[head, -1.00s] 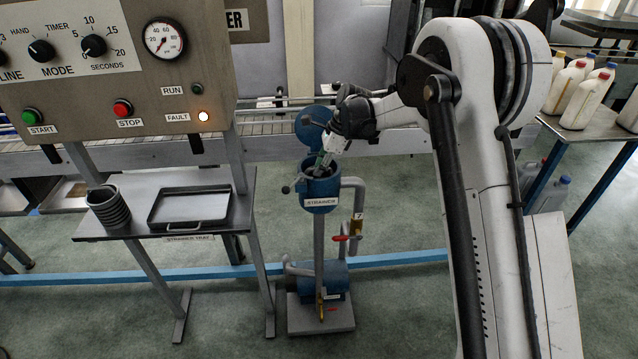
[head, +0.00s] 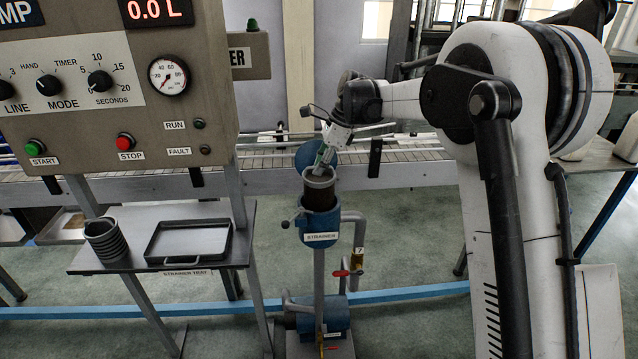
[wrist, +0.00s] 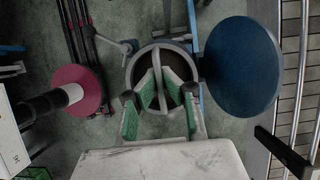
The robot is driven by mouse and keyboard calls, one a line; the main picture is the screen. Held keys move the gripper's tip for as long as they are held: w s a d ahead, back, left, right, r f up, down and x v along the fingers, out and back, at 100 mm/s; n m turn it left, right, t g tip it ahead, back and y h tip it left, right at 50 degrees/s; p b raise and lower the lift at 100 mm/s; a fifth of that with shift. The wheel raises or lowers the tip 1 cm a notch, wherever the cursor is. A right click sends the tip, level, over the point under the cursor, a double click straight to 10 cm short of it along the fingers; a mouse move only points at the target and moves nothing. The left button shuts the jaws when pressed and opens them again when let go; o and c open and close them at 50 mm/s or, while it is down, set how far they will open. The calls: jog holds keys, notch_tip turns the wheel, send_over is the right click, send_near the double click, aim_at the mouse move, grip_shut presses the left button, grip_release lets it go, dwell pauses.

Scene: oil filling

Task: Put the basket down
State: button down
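The basket (head: 320,196) is a dark cylinder with a grey-brown rim. In the head view it stands partly out of the blue strainer housing (head: 320,228), its lower part hidden inside. My gripper (head: 324,160) is above it, tilted, with green finger pads reaching to the rim. In the wrist view, the basket's round rim (wrist: 133,70) and the bar across its opening show. The fingertips of my gripper (wrist: 158,78) close in on that bar from both sides. The round blue lid (wrist: 240,68) is swung open beside the housing.
A strainer tray (head: 190,240) lies on the side table (head: 150,263) at left, with a dark ribbed cup (head: 105,240) beside it. The control panel (head: 110,110) stands above the table. A conveyor (head: 270,165) runs behind. A red disc (wrist: 78,90) shows in the wrist view.

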notch_tip(320, 180, up, 5)
jog(key=shift+d, duration=0.1)
jog(key=s+d+f+n+g+b, duration=0.1)
jog(key=d+f+n, duration=0.15)
jog(key=d, duration=0.45)
jog(key=d+f+n+g, duration=0.1)
jog(key=d+f+n, duration=0.15)
jog(key=d, duration=0.55)
jog(key=s+d+f+n+g+h+b, duration=0.1)
jog(key=s+d+f+n+h, duration=0.1)
jog(key=s+f+n, duration=0.3)
jog(key=s+d+f+n+g+h, duration=0.1)
jog(key=s+d+f+n, duration=0.4)
jog(key=s+f, duration=0.9)
notch_tip(320, 180, down, 3)
jog(key=shift+s+f+n+h+b, duration=0.15)
jog(key=shift+n+h+b, duration=0.2)
jog(key=shift+n+h, duration=0.4)
